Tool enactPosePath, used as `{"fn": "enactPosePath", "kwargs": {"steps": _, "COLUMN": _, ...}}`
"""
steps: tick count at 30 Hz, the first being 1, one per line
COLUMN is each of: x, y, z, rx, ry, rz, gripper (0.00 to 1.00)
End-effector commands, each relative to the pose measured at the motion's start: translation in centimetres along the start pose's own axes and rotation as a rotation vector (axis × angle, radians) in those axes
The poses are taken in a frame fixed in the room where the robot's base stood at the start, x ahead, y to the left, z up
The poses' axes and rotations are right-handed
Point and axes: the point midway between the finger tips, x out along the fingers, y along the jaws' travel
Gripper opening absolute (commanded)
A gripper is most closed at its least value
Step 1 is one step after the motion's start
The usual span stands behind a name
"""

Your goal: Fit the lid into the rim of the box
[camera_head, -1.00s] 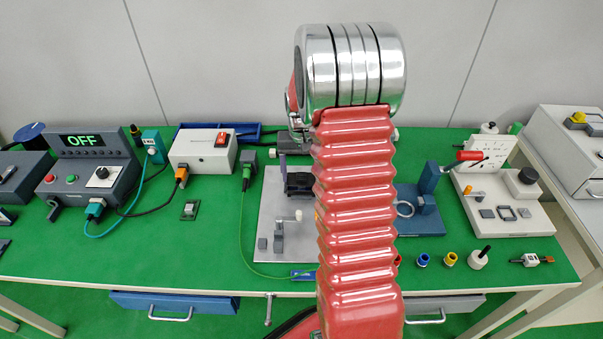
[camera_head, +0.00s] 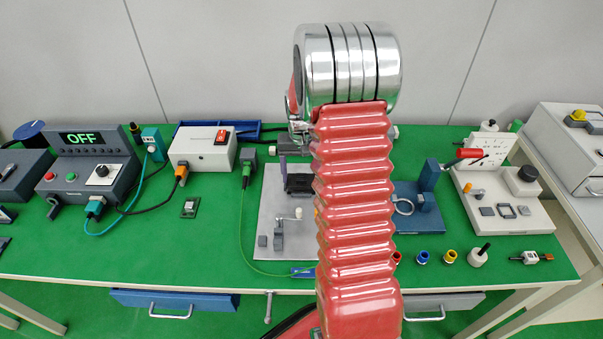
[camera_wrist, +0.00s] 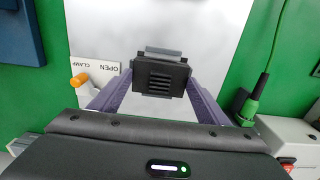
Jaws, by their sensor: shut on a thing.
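In the wrist view my gripper (camera_wrist: 160,74) has its two purple fingers shut on the sides of a dark lid (camera_wrist: 161,78) with several slots. Grey parts (camera_wrist: 164,52) show just beyond the lid's far edge; they may belong to the box, but the lid covers most of what is beneath. I cannot tell whether the lid touches the rim. In the head view a dark block (camera_head: 298,184), apparently the lid, shows at the left of my red arm. My arm hides much of that area.
A light grey plate (camera_head: 264,215) lies under the work area. In the wrist view an orange knob (camera_wrist: 78,82) stands by an "OPEN CLAMP" label (camera_wrist: 105,67). A green plug and cable (camera_wrist: 250,106) are at the right. A blue fixture (camera_head: 420,208) stands right of my arm.

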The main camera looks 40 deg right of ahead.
Motion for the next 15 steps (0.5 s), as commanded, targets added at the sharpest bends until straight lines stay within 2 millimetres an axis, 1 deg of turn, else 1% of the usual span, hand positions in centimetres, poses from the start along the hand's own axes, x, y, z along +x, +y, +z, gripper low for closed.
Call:
{"fn": "enactPosePath", "kwargs": {"steps": 1, "x": 0.04, "y": 0.0, "z": 0.0, "rx": 0.0, "ry": 0.0, "rz": 0.0, "gripper": 0.71}}
{"fn": "enactPosePath", "kwargs": {"steps": 10, "x": 0.04, "y": 0.0, "z": 0.02, "rx": 0.0, "ry": 0.0, "rz": 0.0, "gripper": 0.91}}
{"fn": "enactPosePath", "kwargs": {"steps": 15, "x": 0.04, "y": 0.0, "z": 0.02, "rx": 0.0, "ry": -0.001, "rz": 0.0, "gripper": 0.91}}
